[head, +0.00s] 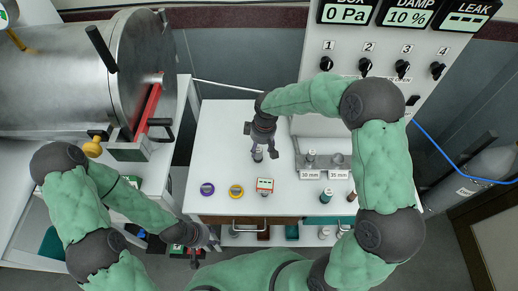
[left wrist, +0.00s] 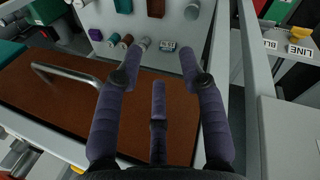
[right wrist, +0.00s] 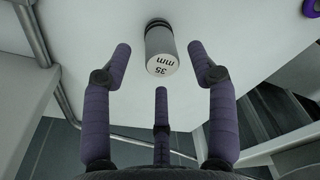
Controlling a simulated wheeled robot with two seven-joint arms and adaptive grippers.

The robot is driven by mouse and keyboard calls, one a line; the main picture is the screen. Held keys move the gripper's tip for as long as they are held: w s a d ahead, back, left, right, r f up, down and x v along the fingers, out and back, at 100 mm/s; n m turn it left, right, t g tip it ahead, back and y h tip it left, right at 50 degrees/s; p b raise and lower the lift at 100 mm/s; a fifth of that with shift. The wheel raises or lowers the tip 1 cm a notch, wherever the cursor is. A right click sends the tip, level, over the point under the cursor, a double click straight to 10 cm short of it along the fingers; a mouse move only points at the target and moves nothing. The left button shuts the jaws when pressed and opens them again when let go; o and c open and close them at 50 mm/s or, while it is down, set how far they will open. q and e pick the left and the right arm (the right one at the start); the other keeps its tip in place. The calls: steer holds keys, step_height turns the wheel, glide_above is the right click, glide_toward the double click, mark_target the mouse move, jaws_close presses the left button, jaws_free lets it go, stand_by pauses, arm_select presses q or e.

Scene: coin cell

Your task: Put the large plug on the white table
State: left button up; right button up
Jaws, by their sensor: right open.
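The large plug (right wrist: 162,50) is a grey cylinder with a dark band and "35 mm" on its end. It stands on the white table (head: 222,140), and its top shows below my right gripper in the head view (head: 258,155). My right gripper (head: 263,153) is open, with its fingertips on either side of the plug in the right wrist view and gaps between; I see no contact. My left gripper (head: 208,241) is open and empty, low in front of the table's front edge.
A metal holder (head: 325,162) with labels and a cylinder on it stands right of the plug. A steel chamber (head: 90,70) stands left. The table's left-centre is clear.

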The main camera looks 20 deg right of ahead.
step_height(320, 180, up, 9)
steer(key=p, duration=0.1)
steer(key=shift+s+d+f, duration=0.15)
steer(key=shift+s+d, duration=0.2)
